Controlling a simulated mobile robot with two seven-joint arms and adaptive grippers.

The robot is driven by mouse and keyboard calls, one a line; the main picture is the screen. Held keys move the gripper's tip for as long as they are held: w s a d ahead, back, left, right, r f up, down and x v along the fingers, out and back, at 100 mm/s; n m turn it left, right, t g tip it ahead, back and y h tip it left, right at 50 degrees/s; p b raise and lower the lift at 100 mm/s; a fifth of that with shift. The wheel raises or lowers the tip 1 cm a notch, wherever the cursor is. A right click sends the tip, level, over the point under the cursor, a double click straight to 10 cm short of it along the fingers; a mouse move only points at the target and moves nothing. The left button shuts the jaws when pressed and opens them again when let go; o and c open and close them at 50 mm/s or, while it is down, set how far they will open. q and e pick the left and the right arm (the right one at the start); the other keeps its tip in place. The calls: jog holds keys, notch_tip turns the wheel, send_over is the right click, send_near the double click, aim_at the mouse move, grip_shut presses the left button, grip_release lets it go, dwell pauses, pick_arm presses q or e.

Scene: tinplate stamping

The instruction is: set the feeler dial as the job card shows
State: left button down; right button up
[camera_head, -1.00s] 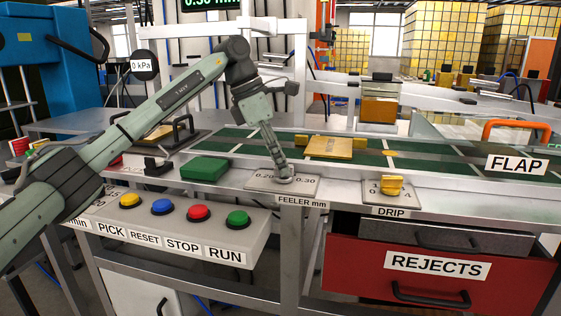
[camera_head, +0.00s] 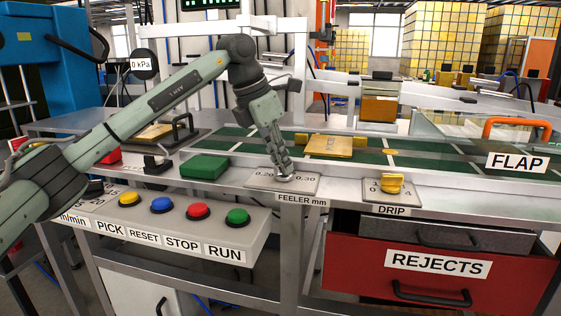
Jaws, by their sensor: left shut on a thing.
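The feeler dial's plate (camera_head: 308,183) lies flat on the bench front, with the printed marks 0.20 at left and 0.30 at right, above the label "FEELER mm" (camera_head: 302,199). My left gripper (camera_head: 284,176) points down onto the plate and is shut on the dial's knob, which it mostly hides. The knob's pointer direction cannot be made out. The job card is not recognisable in this view. My right gripper is not in view.
A yellow DRIP knob (camera_head: 391,184) is to the right. A green block (camera_head: 204,167) is to the left. Push buttons, including a green one (camera_head: 237,217), sit on the front panel. The red REJECTS drawer (camera_head: 450,285) stands partly open. A yellow tinplate sheet (camera_head: 335,146) lies on the conveyor.

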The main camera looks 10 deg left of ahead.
pick_arm(q)
jog(key=shift+d+n+y, duration=0.1)
jog(key=shift+n+y, duration=0.2)
jog(key=shift+n, duration=0.6)
jog(key=n+t+y+b, duration=0.1)
jog(key=n, duration=0.1)
jog(key=shift+n, duration=0.3)
jog(key=n+y, duration=0.1)
jog(key=n, duration=0.1)
jog(key=shift+s+d+n, duration=0.1)
jog(key=shift+d+n, duration=0.05)
jog(key=shift+n, duration=0.25)
jog(key=shift+n+y+b, duration=0.3)
jog(key=shift+n+b, duration=0.05)
jog(key=shift+n, duration=0.35)
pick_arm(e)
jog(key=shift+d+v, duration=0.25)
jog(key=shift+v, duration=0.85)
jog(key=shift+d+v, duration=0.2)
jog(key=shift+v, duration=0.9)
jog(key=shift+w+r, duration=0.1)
pick_arm(q)
jog(key=c, duration=1.6)
grip_release()
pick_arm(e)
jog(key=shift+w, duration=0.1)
pick_arm(q)
jog(key=v, duration=1.2)
